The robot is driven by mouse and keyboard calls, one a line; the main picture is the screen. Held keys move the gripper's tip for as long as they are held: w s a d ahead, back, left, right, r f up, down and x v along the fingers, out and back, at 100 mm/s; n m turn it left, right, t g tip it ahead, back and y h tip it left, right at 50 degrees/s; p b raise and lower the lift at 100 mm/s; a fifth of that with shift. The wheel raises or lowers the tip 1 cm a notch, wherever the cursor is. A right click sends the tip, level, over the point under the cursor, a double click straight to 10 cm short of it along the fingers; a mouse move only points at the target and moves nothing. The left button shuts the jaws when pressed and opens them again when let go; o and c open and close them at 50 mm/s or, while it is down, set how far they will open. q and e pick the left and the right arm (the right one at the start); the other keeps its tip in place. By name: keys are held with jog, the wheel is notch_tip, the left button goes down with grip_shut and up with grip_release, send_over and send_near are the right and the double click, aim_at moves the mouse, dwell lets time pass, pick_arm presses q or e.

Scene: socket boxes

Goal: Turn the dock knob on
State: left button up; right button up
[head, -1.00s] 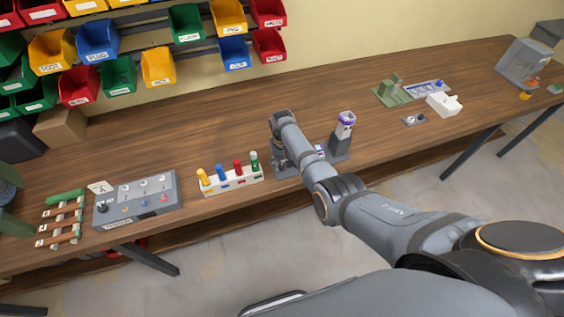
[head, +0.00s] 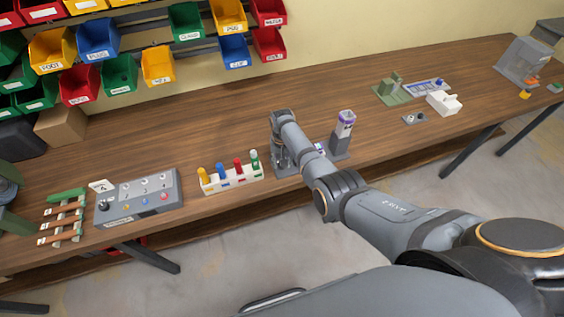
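My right arm reaches in from the lower right. Its gripper (head: 284,163) points down over a small grey base (head: 287,172) at the front of the bench, and the wrist hides most of that spot. I cannot tell whether the fingers are open or shut, or whether they touch anything. A grey upright device with a white and purple top (head: 346,120) stands just right of the gripper. I cannot make out a dock knob; it may be hidden behind the wrist. My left gripper is not in view.
Left of the gripper stands a white rack (head: 232,180) with several coloured pegs, then a grey control box (head: 140,199) with knobs and buttons. A green fixture (head: 393,93) and a white block (head: 444,103) stand further right. The bench behind is clear.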

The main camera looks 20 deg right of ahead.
jog(key=shift+o, duration=1.3)
notch_tip(320, 180, up, 12)
